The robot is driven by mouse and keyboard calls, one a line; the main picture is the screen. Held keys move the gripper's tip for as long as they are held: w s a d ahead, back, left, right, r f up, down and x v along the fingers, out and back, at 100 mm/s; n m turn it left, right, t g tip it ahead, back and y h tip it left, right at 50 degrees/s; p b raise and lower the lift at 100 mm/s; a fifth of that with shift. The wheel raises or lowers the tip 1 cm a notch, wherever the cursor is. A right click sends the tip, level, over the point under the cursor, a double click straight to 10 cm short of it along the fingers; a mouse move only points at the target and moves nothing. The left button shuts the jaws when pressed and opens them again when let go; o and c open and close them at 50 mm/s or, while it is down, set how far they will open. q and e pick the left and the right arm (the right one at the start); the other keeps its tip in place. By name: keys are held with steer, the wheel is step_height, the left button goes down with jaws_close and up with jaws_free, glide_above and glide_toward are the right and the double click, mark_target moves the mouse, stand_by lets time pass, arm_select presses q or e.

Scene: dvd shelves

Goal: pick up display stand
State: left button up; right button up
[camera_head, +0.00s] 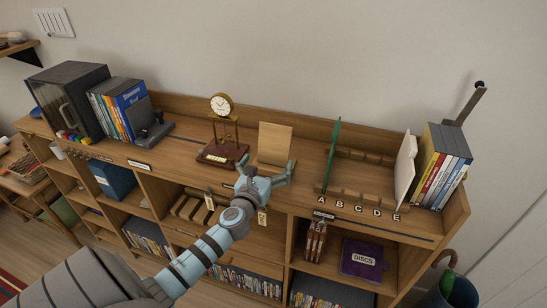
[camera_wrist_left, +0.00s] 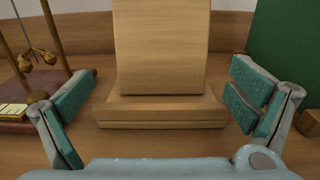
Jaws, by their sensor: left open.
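The display stand (camera_head: 275,139) is a light wooden easel with an upright back and a low ledge. It stands on the top of the shelf unit, right of the clock. In the left wrist view the stand (camera_wrist_left: 162,50) is upright and centred, its base between my fingers. My left gripper (camera_head: 264,170) is open just in front of the stand, with one finger on each side. In the left wrist view its teal finger pads (camera_wrist_left: 160,100) are apart from the stand on both sides. The stand's lower part is partly hidden by the gripper in the head view. My right gripper is not in view.
A gold clock on a dark red base (camera_head: 222,153) stands close on the left. A green panel (camera_head: 332,155) stands on the right, by a slotted wooden rack (camera_head: 362,200) marked with letters. Books (camera_head: 442,170) fill the right end. The wall is behind.

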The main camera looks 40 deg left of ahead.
mark_target(273, 152)
arm_select(q)
steer(key=x, duration=0.4)
steer(key=shift+w+r, duration=0.25)
steer(key=shift+w, duration=0.15)
steer(key=shift+s+r, duration=0.1)
steer(key=c, duration=1.2)
